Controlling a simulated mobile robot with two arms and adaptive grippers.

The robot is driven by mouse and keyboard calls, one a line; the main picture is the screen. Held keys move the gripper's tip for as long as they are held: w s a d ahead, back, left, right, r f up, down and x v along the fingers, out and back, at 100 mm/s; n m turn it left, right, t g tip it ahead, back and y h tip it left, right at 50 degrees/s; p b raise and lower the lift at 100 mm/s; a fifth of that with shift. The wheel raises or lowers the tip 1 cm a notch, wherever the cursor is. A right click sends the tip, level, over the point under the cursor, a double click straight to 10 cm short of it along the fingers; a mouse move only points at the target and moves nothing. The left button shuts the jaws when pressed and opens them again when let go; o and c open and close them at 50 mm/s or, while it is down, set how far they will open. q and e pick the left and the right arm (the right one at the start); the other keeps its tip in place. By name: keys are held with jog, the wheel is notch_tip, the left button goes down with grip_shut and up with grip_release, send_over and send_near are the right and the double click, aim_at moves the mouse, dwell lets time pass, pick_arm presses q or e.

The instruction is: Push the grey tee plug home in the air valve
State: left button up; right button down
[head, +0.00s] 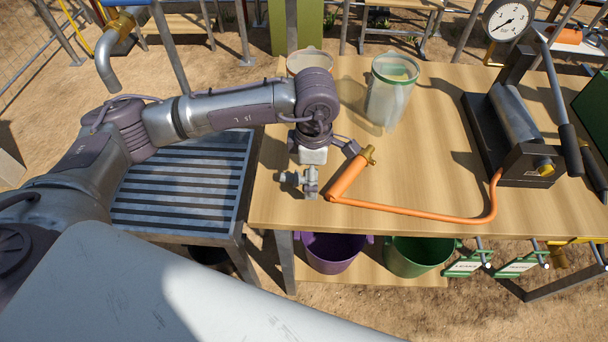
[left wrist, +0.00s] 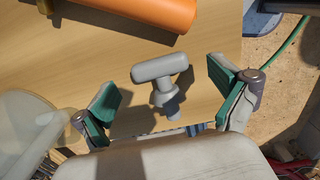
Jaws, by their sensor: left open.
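The grey tee plug (left wrist: 162,80) shows in the left wrist view, with a rounded crossbar and a short stem with a darker bluish end. It is over the wooden table top, between the spread green-padded fingers of my left gripper (left wrist: 168,88), with gaps on both sides. In the head view my left gripper (head: 308,181) is low over the table's near left part, beside an orange cylinder (head: 348,178); I cannot clearly tell the plug from the fingers there. I cannot identify the air valve for certain. My right gripper is not in view.
The orange cylinder's hose runs to a pump (head: 516,125) with a gauge (head: 507,20) on the right. A clear jar (head: 389,98) stands behind the gripper. A slatted metal bench (head: 175,195) adjoins the table's left. Purple (head: 332,252) and green (head: 415,256) buckets sit below.

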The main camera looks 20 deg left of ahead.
pick_arm(q)
jog(key=shift+f, duration=0.6)
jog(key=c, duration=1.2)
jog(key=shift+r, duration=0.1)
jog(key=shift+c, duration=0.2)
jog(key=shift+r, duration=0.45)
notch_tip(320, 180, up, 3)
jog(key=shift+w+f+b, duration=0.1)
jog(key=shift+f+b, duration=0.1)
jog(key=shift+b, duration=0.4)
jog(key=s+d+r+b, duration=0.2)
jog(key=s+d+r, duration=0.2)
jog(key=d+r, duration=0.3)
jog(key=d, duration=0.4)
jog(key=shift+r, duration=0.2)
jog(key=shift+s, duration=0.1)
